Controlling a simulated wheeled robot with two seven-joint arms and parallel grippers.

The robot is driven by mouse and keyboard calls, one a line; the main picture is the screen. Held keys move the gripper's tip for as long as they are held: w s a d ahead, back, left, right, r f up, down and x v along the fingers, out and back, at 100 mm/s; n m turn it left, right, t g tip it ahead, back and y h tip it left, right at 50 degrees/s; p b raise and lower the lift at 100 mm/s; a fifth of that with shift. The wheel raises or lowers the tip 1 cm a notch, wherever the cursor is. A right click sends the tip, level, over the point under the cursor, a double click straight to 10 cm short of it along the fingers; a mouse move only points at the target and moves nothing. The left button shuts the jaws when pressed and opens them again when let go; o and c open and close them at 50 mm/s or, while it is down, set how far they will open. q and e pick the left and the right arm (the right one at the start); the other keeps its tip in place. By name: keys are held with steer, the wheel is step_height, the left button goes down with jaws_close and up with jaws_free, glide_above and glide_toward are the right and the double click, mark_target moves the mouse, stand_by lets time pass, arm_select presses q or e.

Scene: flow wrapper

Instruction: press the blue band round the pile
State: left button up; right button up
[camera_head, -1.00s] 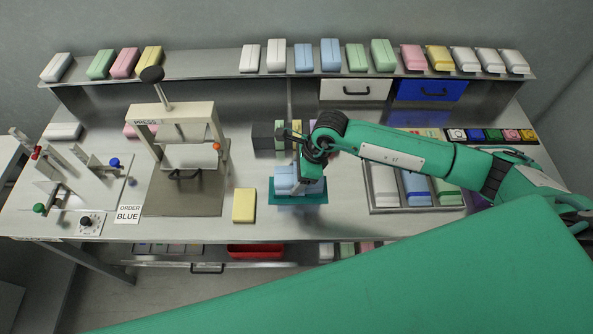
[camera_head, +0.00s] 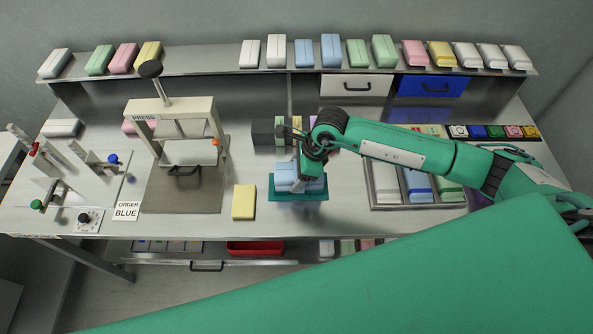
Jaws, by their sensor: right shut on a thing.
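A light blue pile (camera_head: 284,183) lies on a teal mat (camera_head: 300,198) at the middle front of the table. My right gripper (camera_head: 299,176) reaches down from above, its fingers at the middle of the pile. It is shut on the pile; the fingers and wrist hide part of the pile's top and right side. I cannot tell the blue band apart from the pile. My left gripper is not in view.
A yellow pack (camera_head: 243,202) lies left of the mat. A press (camera_head: 171,108) stands further left, with an "ORDER BLUE" card (camera_head: 126,211) before it. A divided tray (camera_head: 418,208) lies to the right. Several coloured packs line the back shelf (camera_head: 200,65).

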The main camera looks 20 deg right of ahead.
steer(key=shift+s+f+b, duration=0.15)
steer(key=shift+f+b, duration=0.2)
steer(key=shift+b, duration=0.1)
stand_by(1.3)
steer(key=o, duration=1)
steer(key=shift+r, duration=0.1)
steer(key=shift+r, duration=0.1)
steer(key=b+v, duration=0.3)
steer(key=v, duration=1)
steer(key=shift+d+r+b, duration=0.2)
steer(key=shift+b, duration=0.1)
